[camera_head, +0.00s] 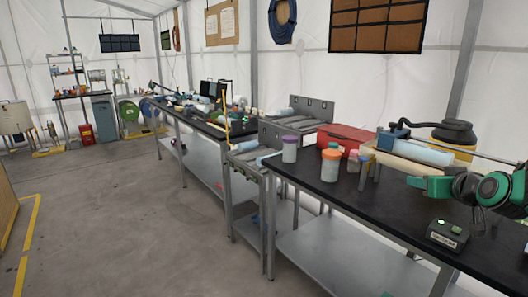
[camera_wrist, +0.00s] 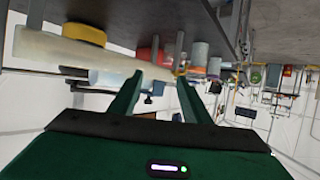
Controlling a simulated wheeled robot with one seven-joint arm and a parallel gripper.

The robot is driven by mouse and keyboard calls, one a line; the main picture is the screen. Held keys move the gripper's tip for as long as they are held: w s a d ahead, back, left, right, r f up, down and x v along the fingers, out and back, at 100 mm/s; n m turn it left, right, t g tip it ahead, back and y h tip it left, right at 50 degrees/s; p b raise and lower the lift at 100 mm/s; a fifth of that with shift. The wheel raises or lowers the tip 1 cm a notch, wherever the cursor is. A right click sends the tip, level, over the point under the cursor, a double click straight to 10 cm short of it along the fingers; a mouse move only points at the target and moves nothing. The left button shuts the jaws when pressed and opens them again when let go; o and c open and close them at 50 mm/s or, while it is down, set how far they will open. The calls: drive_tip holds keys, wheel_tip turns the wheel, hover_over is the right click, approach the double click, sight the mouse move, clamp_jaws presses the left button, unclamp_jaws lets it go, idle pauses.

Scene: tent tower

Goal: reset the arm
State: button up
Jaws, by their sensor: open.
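My arm (camera_head: 480,188), green and black, reaches in from the right edge of the head view, above the black workbench (camera_head: 390,208). My gripper (camera_wrist: 160,92) shows in the wrist view with its two green fingers spread apart and nothing between them. The wrist picture is upside down, with the bench at the top. A long pale cylinder (camera_wrist: 70,48) lies beyond the fingers on the left; I cannot tell its distance from them.
A red toolbox (camera_head: 345,138), an orange-lidded jar (camera_head: 331,165), a purple-lidded jar (camera_head: 289,149) and a pale blue cylinder (camera_head: 420,152) are on or above the bench. A small dark box with a green light (camera_head: 447,234) sits near its front edge. The concrete floor (camera_head: 125,215) is open at left.

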drive_tip(key=s+a+f+m+g, duration=0.1)
drive_tip(key=s+f+m+g, duration=0.1)
drive_tip(key=s, duration=0.9)
drive_tip(key=s+a+f+m+g+y, duration=0.1)
drive_tip(key=s+f+g, duration=0.4)
drive_tip(key=s, duration=0.6)
drive_tip(key=s+a+f+m+g, duration=0.1)
drive_tip(key=s+f+g, duration=0.3)
drive_tip(key=s, duration=0.7)
drive_tip(key=m+g, duration=0.1)
drive_tip(key=g, duration=0.1)
drive_tip(key=shift+s+m+g, duration=0.3)
drive_tip(key=shift+s, duration=0.05)
drive_tip(key=shift+w+f, duration=0.3)
drive_tip(key=shift+w, duration=0.35)
